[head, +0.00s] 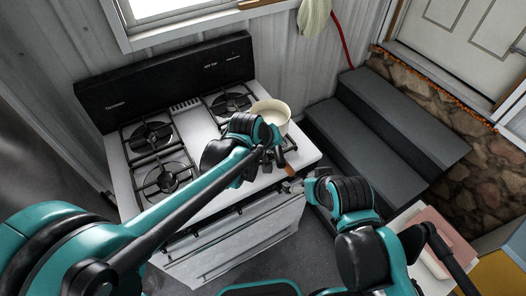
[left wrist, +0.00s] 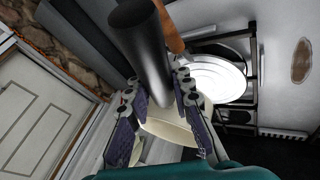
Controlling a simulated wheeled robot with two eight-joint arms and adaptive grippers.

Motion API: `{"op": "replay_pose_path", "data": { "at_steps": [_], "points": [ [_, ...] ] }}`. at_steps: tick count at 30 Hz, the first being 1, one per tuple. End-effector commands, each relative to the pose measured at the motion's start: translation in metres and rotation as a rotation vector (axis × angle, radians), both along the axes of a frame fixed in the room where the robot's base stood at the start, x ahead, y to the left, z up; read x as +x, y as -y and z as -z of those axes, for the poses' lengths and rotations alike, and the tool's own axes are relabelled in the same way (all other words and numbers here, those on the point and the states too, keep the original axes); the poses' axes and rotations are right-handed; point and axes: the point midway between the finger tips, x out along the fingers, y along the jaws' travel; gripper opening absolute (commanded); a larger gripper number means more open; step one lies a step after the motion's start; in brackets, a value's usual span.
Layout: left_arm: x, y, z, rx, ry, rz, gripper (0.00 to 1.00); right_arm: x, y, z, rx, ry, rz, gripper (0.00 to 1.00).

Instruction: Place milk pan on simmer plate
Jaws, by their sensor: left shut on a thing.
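The cream milk pan (head: 270,115) is at the right side of the stove top in the head view. My left gripper (head: 268,160) is shut on its thick dark handle (left wrist: 145,50), and the cream pan body (left wrist: 172,130) shows beyond the fingers (left wrist: 160,95) in the left wrist view. The simmer plate (left wrist: 215,78) is a pale round disc beside the pan there, with a wooden handle (left wrist: 168,28). In the head view my left arm mostly hides the plate; its wooden handle (head: 289,170) shows. My right gripper (head: 308,186) is near that handle; its jaws are unclear.
The white stove (head: 190,125) has several black burner grates (head: 150,135) and a black back panel (head: 165,80). Dark grey steps (head: 375,140) stand to its right. A light box with a pink top (head: 435,235) is at the lower right.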

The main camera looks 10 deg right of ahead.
Motion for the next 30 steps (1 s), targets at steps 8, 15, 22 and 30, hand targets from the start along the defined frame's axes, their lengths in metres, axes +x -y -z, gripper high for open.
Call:
{"op": "replay_pose_path", "data": {
  "at_steps": [8, 15, 22, 30],
  "points": [
    [0.030, -0.035, 0.028, -0.001, 0.002, -0.001, 0.00, 0.000, 0.000, 0.011, 0.000, 0.000, 0.000, 1.00],
    [0.034, -0.040, 0.040, 0.000, 0.001, 0.001, 0.00, 0.000, 0.000, 0.015, 0.000, 0.000, 0.000, 1.00],
    [0.034, -0.040, 0.070, -0.001, 0.002, 0.001, 0.00, 0.000, 0.000, 0.025, 0.000, 0.000, 0.000, 1.00],
    [0.033, -0.039, 0.071, -0.001, 0.002, 0.001, 0.00, 0.000, 0.000, 0.024, 0.000, 0.000, 0.000, 1.00]
  ]
}}
